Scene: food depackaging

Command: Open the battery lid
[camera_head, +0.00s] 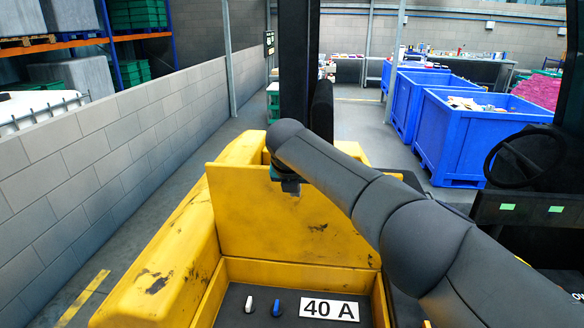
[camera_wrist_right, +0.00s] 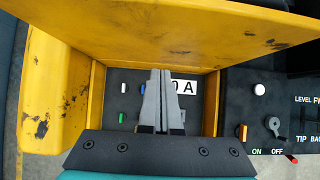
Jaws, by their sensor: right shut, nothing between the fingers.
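The yellow battery lid (camera_head: 285,228) stands raised, close to upright, at the back of a yellow-walled compartment in the head view. In the right wrist view the lid (camera_wrist_right: 190,35) spans the top of the picture. The compartment's dark floor (camera_head: 228,302) is uncovered. My right gripper (camera_head: 290,188) shows small at the end of my arm, near the lid's top edge; the arm hides part of the lid's right side. In the right wrist view its fingers (camera_wrist_right: 161,73) are shut and empty, in front of the 40 A label. Whether it touches the lid I cannot tell. My left gripper is not in view.
The compartment holds a white 40 A label (camera_head: 329,306), a white switch (camera_head: 249,304) and a blue switch (camera_head: 277,307). A control panel (camera_wrist_right: 285,125) lies to its right. A block wall (camera_head: 100,150) runs along the left. Blue bins (camera_head: 465,145) stand behind right.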

